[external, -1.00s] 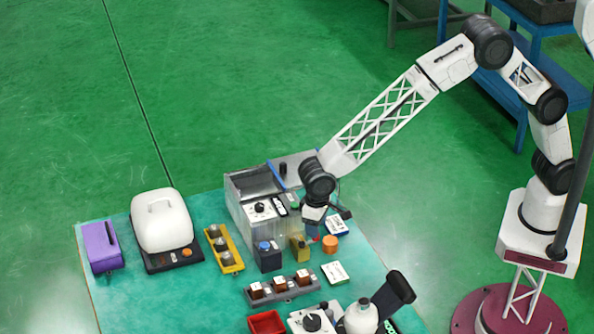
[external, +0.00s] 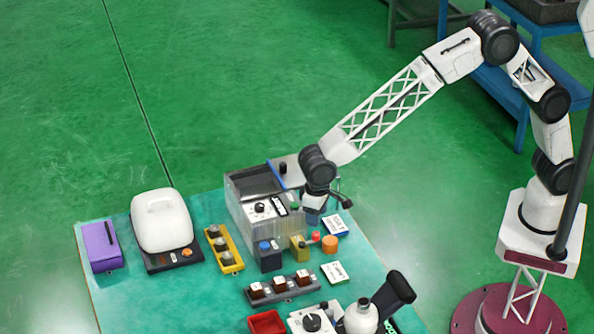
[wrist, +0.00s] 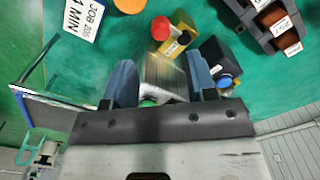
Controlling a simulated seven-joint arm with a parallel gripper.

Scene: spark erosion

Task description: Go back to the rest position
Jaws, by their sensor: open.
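My gripper (external: 313,217) hangs at the right side of the grey metal tank machine (external: 262,206), above the teal table mat. In the wrist view my gripper (wrist: 160,78) shows two blue fingers spread apart with nothing held between them. Behind and between them are the tank's shiny wall and a green button (wrist: 149,102). A yellow block (external: 299,248) with a red knob (external: 316,237) stands just below my gripper, apart from it; the red knob also shows in the wrist view (wrist: 161,28).
Close by are a dark box with a blue knob (external: 265,257), an orange cylinder (external: 330,244), a job card (external: 336,226) and a grey rack (external: 281,287). A yellow rack (external: 224,249), white-lidded unit (external: 161,222) and purple box (external: 101,247) stand left. Air above my arm is clear.

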